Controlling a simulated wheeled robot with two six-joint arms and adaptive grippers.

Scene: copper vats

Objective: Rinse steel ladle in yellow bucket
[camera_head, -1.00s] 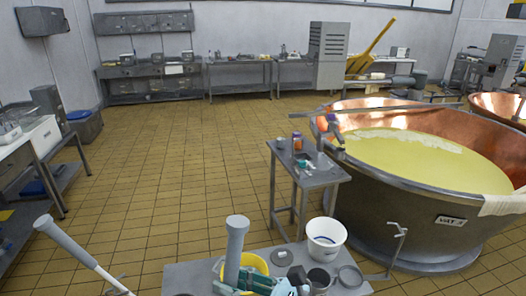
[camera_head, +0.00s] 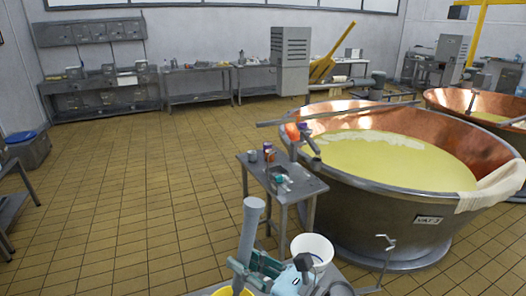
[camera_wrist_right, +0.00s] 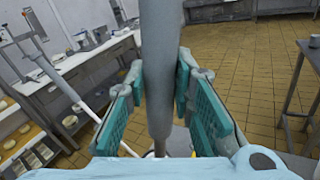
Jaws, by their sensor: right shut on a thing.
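A thick grey upright handle (camera_head: 250,230), which I take to be the steel ladle's, stands up from my right gripper (camera_head: 262,266). In the right wrist view this handle (camera_wrist_right: 160,75) passes between the teal finger pads, and my right gripper is shut on it. The ladle's bowl end is hidden. The yellow bucket (camera_head: 230,292) shows only as a rim at the bottom edge of the head view, just below and left of the gripper. I cannot tell whether the ladle's lower end is inside it. My left gripper is not in view.
A white bucket (camera_head: 314,250) stands close right of the gripper on the near grey table. A small side table (camera_head: 300,187) with jars is behind it. The big vat (camera_head: 375,215) fills the right. The tiled floor (camera_head: 130,210) at left is clear.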

